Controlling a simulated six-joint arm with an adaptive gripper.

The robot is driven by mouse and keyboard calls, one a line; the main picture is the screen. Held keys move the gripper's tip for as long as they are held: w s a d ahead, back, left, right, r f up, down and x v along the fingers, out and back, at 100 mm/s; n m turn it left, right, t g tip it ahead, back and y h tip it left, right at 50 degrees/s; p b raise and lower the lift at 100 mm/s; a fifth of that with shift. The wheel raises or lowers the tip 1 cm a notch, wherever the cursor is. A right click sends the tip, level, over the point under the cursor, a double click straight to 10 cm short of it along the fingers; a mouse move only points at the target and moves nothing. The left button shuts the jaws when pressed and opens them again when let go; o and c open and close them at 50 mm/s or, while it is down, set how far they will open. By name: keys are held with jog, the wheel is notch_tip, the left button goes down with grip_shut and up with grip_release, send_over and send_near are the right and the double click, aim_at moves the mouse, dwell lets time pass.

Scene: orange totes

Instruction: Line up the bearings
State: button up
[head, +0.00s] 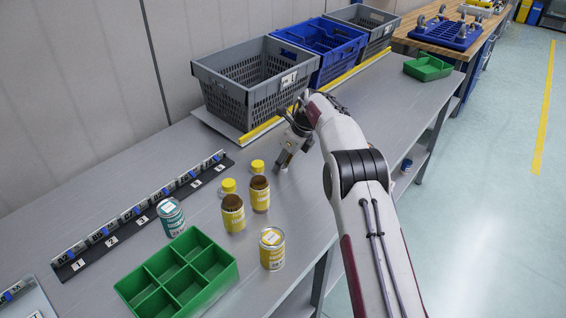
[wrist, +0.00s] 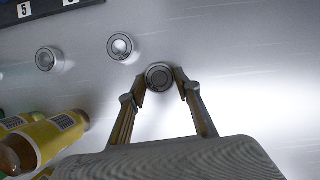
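In the wrist view three small round grey bearings show. One bearing (wrist: 159,76) sits between the fingertips of my gripper (wrist: 162,82), which close in on both its sides. Whether it is clear of the table cannot be told. A second bearing (wrist: 120,46) lies just up and left of it, and a third bearing (wrist: 45,59) further left. In the head view the two loose ones look yellow-topped, one (head: 258,166) nearer my gripper (head: 281,168), the other (head: 228,185) to its left. The held one is not clearly visible there.
A numbered black strip (head: 145,222) runs along the back left. A grey crate (head: 255,85) and a blue crate (head: 318,48) stand behind my gripper.

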jog(key=shift+o, duration=1.3)
jog(key=shift+r, duration=0.15)
jog(key=v, duration=1.2)
jog(key=shift+w+a+r, duration=0.1)
